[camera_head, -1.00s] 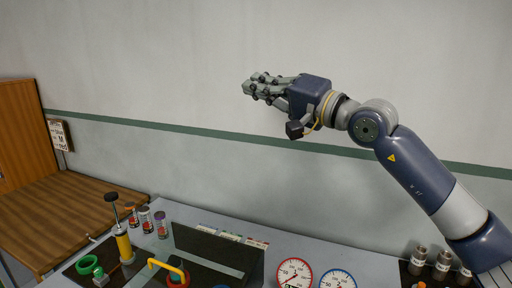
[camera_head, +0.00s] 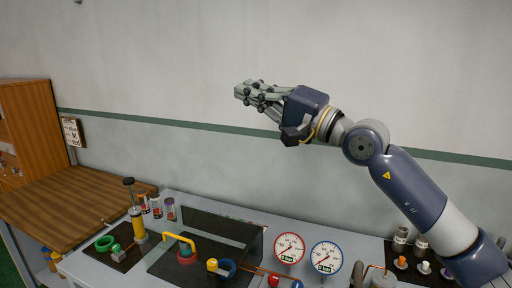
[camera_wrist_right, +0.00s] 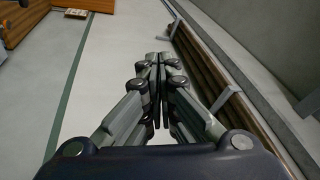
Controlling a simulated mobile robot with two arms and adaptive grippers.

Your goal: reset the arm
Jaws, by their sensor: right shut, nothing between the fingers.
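My right gripper (camera_head: 244,93) is raised in front of the bare wall, well above the workbench, with its fingers pointing left. In the right wrist view its fingers (camera_wrist_right: 155,62) meet at the tips with nothing between them. My right arm comes in from the lower right of the head view, bent at the joint near the wrist. My left gripper shows in neither view.
A wooden table (camera_head: 62,208) stands left. The space around the gripper is clear.

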